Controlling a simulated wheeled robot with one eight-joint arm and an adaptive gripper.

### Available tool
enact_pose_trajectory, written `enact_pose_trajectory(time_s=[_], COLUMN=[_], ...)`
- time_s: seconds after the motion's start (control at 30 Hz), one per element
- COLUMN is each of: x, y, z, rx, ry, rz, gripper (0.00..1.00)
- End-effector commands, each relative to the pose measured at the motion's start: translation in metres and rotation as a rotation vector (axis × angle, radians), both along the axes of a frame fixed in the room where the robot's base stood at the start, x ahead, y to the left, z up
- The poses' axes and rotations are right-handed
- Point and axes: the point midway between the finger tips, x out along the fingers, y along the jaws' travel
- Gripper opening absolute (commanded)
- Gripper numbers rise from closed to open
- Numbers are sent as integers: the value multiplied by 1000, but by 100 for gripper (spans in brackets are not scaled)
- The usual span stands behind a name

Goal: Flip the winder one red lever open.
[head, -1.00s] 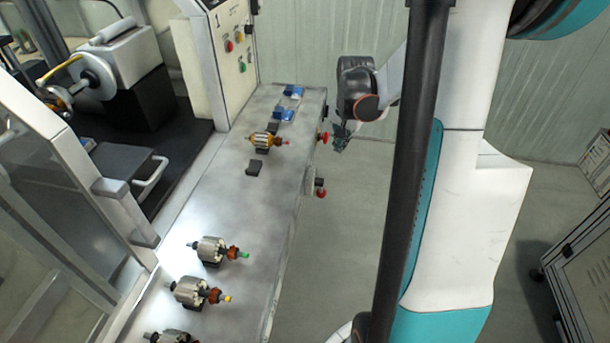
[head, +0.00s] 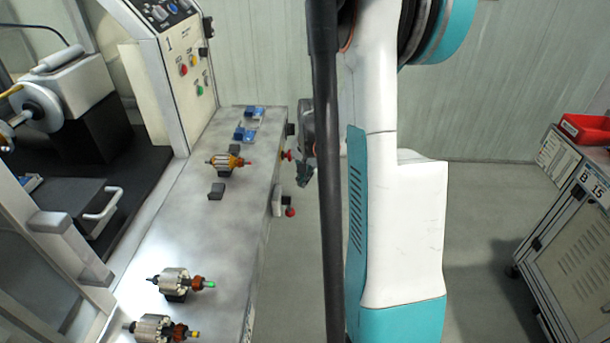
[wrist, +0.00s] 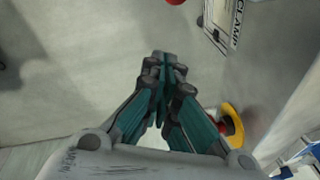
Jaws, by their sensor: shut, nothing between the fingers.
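My gripper (head: 305,182) is beside the right side of the metal bench, partly behind my own arm in the head view. In the wrist view my gripper (wrist: 163,65) has its fingers together and empty. A small white box with a red ball end (head: 290,212), which looks like the red lever, is on the bench side below the gripper in the picture. In the wrist view a red round end (wrist: 175,2) is cut off at the top edge, beside a plate marked CLAMP (wrist: 228,22). The gripper is apart from it. The lever's position is unclear.
A red button with a yellow ring (wrist: 230,118) is close to the right of the fingers; it also shows in the head view (head: 288,155). A cart (head: 575,200) with a red bin is at right. Floor between is clear.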

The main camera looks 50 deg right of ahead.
Motion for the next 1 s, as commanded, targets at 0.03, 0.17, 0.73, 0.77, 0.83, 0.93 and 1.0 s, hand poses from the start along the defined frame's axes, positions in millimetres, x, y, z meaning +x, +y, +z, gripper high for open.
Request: enact_pose_trajectory(time_s=[0.03, 0.17, 0.73, 0.77, 0.83, 0.93, 1.0], x=[3, 8, 0, 0, 0, 0, 1], y=[-1, -3, 33, 33, 33, 33, 33], z=[-14, -39, -58, -58, -58, -58, -58], rx=[0, 0, 0, 0, 0, 0, 2], ry=[0, 0, 0, 0, 0, 0, 2], rz=[0, 1, 0, 0, 0, 0, 0], gripper=[0, 0, 0, 0, 0, 0, 0])
